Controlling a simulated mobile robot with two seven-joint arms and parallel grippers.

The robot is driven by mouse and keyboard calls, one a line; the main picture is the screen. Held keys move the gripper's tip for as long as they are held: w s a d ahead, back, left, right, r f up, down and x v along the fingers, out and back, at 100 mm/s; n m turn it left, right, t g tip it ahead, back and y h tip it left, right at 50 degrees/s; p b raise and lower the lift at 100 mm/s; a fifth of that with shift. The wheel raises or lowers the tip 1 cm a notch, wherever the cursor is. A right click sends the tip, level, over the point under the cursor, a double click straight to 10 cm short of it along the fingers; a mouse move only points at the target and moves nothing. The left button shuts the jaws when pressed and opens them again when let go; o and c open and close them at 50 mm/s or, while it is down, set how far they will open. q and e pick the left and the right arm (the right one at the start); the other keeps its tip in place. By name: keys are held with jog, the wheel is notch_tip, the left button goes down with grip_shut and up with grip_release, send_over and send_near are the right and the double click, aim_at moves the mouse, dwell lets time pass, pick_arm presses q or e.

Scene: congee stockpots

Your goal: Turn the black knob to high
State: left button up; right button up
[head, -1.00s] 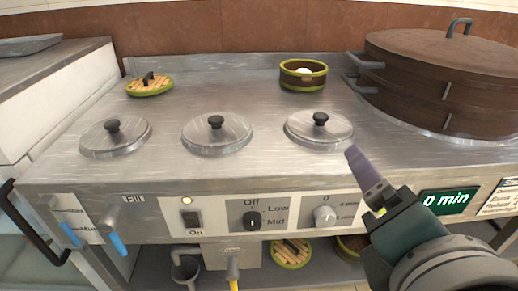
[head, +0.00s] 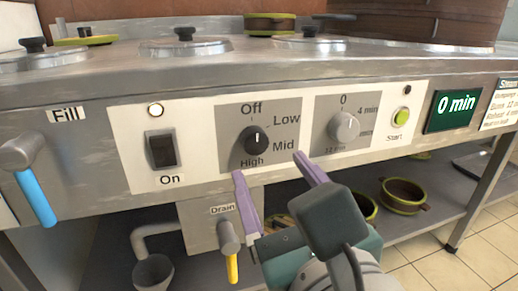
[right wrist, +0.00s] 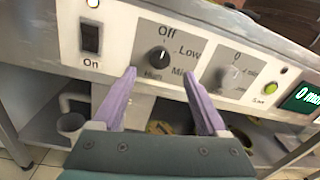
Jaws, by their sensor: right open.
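The black knob (head: 256,140) is on the front panel, with Off above it, Low and Mid at its right, and High below. Its white mark points roughly upward, towards Off. The knob also shows in the right wrist view (right wrist: 158,60), between and just beyond the fingertips. My right gripper (head: 270,167) is open and empty, with its two purple fingers apart. Its tips are below and in front of the knob, not touching it in the head view. My left gripper is not in view.
A grey timer knob (head: 343,127) sits right of the black knob, and an On switch (head: 162,149) left of it. A green start button (head: 401,117) and a 0 min display (head: 455,108) are farther right. A yellow-tipped drain handle (head: 230,245) hangs below the panel.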

aim_at(257, 145)
jog(key=b+x, duration=0.2)
jog(key=x, duration=0.5)
jog(key=shift+c, duration=0.2)
grip_shut()
